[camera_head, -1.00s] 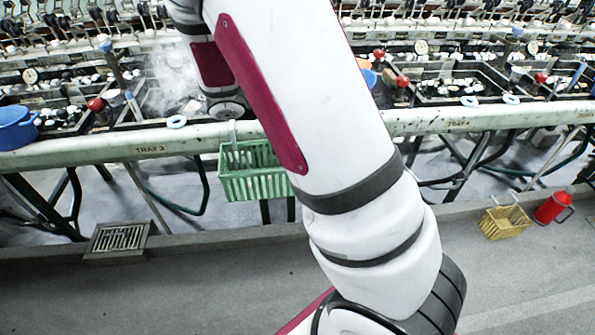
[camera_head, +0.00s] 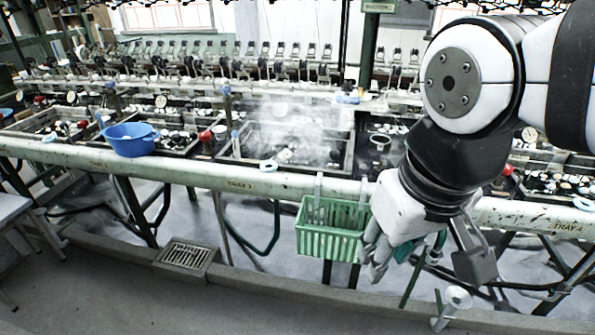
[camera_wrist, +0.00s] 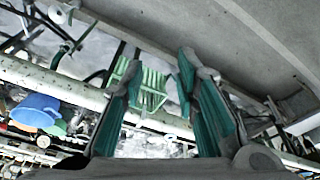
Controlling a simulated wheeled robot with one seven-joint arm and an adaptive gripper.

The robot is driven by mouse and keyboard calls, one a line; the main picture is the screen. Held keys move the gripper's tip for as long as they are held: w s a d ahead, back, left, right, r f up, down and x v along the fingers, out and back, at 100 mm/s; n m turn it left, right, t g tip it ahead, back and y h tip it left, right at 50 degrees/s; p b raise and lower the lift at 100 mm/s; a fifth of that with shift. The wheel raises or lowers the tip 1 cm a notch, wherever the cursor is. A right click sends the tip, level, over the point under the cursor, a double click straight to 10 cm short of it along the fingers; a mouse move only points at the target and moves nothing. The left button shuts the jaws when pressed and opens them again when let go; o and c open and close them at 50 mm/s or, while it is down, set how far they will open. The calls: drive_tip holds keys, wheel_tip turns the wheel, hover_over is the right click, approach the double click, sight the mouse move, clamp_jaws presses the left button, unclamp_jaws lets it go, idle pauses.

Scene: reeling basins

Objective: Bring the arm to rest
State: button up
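My arm comes in from the right in the head view. My gripper (camera_head: 376,268) hangs low in front of the basin rail, just right of a green basket (camera_head: 330,243). In the wrist view my gripper (camera_wrist: 160,66) has its two teal-padded fingers spread apart, with nothing held between them. The green basket also shows in the wrist view (camera_wrist: 153,88), beyond and between the fingers. I cannot tell whether a finger touches it.
The long pale rail (camera_head: 250,184) runs in front of the basins, with the green basket hung on it. A blue pan (camera_head: 130,140) sits on it at left. A floor grate (camera_head: 187,256) lies below.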

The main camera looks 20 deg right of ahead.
drive_tip(key=shift+s+a+r+n, duration=0.25)
drive_tip(key=shift+s+a, duration=0.2)
drive_tip(key=shift+a, duration=0.3)
drive_tip(key=shift+t, duration=0.3)
drive_tip(key=shift+t, duration=0.5)
wheel_tip(320, 180, up, 5)
drive_tip(key=p, duration=0.4)
drive_tip(key=shift+w+r, duration=0.1)
